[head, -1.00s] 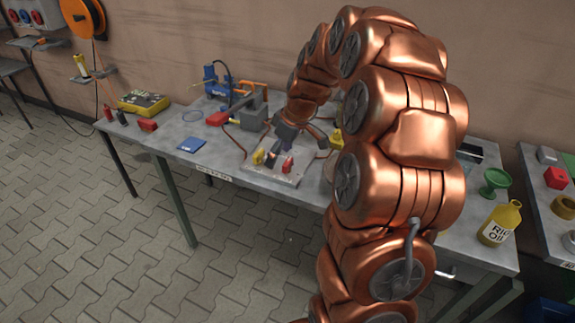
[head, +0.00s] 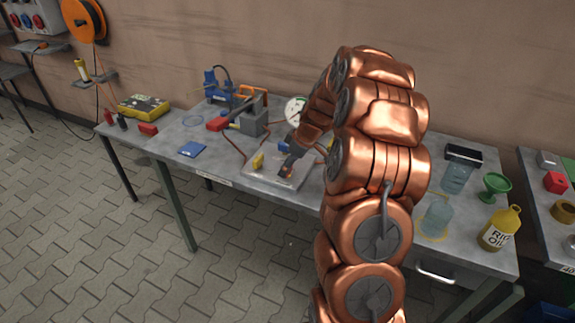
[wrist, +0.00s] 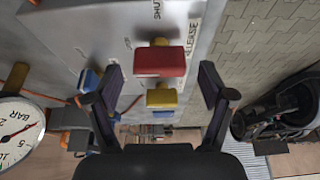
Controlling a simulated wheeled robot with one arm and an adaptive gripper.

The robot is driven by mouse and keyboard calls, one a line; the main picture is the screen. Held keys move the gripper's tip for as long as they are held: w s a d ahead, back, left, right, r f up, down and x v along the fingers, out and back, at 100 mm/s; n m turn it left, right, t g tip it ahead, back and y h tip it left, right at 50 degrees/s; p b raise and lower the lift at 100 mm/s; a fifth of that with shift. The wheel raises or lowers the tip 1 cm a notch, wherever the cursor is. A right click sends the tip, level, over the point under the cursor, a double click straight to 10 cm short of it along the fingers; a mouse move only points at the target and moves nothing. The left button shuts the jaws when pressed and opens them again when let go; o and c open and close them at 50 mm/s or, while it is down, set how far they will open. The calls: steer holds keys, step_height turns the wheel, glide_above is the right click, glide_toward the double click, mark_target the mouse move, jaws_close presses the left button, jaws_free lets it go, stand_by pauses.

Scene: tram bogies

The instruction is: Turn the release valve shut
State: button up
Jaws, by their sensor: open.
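The valve plate (head: 262,178) lies on the workbench; in the wrist view its light panel (wrist: 105,38) fills the upper left. A red valve handle (wrist: 160,61) sits there near the printed words SHUT and RELEASE. A yellow handle (wrist: 161,97) and a blue handle (wrist: 90,80) are also on it. The yellow handle (head: 258,161) shows in the head view; the red one is hidden by my gripper. My gripper (wrist: 160,78) is open, its fingers on either side of the red handle with visible gaps. In the head view my gripper (head: 287,168) is low over the plate.
A pressure gauge (wrist: 16,132) stands close at the left in the wrist view. A pump with a red-tipped lever (head: 218,124) is left of the plate. A blue card (head: 192,149) lies at the bench's front. An oil bottle (head: 500,230) and green funnel (head: 496,185) are at the right.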

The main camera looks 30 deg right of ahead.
steer(key=shift+w+a+f, duration=0.15)
steer(key=shift+w+f, duration=0.1)
steer(key=shift+f, duration=0.4)
steer(key=c, duration=1.2)
